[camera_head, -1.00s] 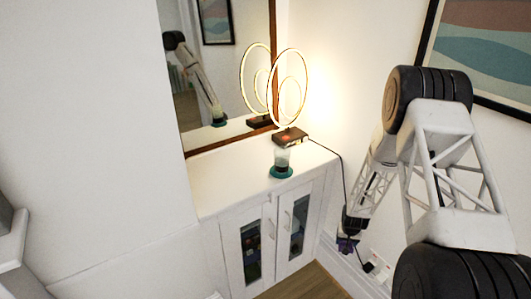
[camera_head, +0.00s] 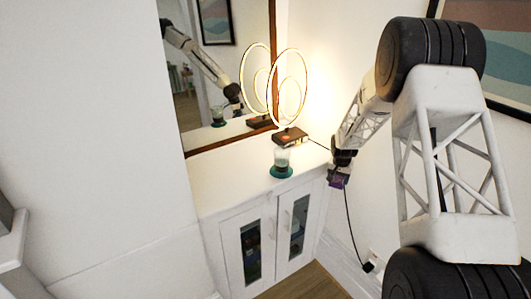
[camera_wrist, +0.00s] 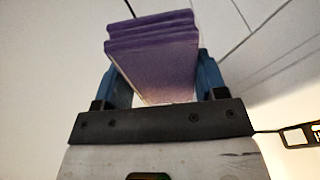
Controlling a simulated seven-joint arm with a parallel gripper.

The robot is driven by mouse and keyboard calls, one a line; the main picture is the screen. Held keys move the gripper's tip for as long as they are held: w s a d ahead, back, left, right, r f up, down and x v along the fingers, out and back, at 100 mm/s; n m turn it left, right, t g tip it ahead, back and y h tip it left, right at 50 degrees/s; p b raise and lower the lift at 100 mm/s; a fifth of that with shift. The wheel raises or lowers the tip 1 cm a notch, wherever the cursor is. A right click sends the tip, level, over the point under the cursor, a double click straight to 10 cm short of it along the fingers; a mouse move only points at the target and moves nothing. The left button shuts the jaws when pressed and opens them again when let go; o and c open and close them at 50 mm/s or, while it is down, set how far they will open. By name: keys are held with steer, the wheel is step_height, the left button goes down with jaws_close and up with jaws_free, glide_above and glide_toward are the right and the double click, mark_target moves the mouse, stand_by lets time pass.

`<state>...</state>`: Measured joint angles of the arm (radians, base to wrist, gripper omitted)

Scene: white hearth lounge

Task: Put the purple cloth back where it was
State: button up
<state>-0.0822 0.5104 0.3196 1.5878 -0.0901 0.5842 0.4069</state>
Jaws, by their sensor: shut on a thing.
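The purple cloth (camera_wrist: 155,60) is a folded, layered block between the two blue fingers of my gripper (camera_wrist: 160,85) in the wrist view. The fingers press on its two sides. In the head view my gripper (camera_head: 338,172) hangs at the right end of the white cabinet, near the wall. The cloth (camera_head: 337,182) shows there as a small purple patch under the gripper. It is in the air, at about the height of the cabinet top in the picture; I cannot tell its exact gap to the cabinet edge.
The white cabinet top (camera_head: 235,180) holds a glass (camera_head: 282,157) on a teal coaster (camera_head: 282,172) and a lit ring lamp (camera_head: 290,135). The lamp's black cord (camera_head: 349,220) runs down near my gripper. A mirror (camera_head: 225,80) stands behind. The left part of the top is clear.

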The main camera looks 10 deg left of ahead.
steer(key=w+a+r, duration=0.4)
steer(key=a+r, duration=0.2)
steer(key=r, duration=0.3)
steer(key=w+a+r+n, duration=0.1)
steer(key=a+r+n, duration=0.2)
steer(key=a, duration=0.5)
steer(key=a+r+n, duration=0.2)
steer(key=a+r, duration=0.1)
steer(key=a, duration=0.5)
steer(key=s+a+f+n, duration=0.2)
steer(key=s+a, duration=0.1)
steer(key=a, duration=0.4)
steer(key=s+a+f+n+y, duration=0.1)
steer(key=s+a+f+n, duration=0.1)
steer(key=a, duration=0.6)
steer(key=s+a+f+n, duration=0.2)
steer(key=s+a+n, duration=0.1)
steer(key=a, duration=0.5)
steer(key=shift+s+a+g+y, duration=0.2)
steer(key=shift+s+g+y, duration=0.1)
steer(key=shift+s, duration=0.4)
steer(key=shift+w, duration=0.1)
steer(key=w+d, duration=0.3)
steer(key=w, duration=0.1)
steer(key=w+d, duration=0.4)
steer(key=w, duration=0.1)
steer(key=w+d, duration=0.4)
steer(key=shift+w+d, duration=0.2)
steer(key=shift+w, duration=0.2)
steer(key=shift+f, duration=0.1)
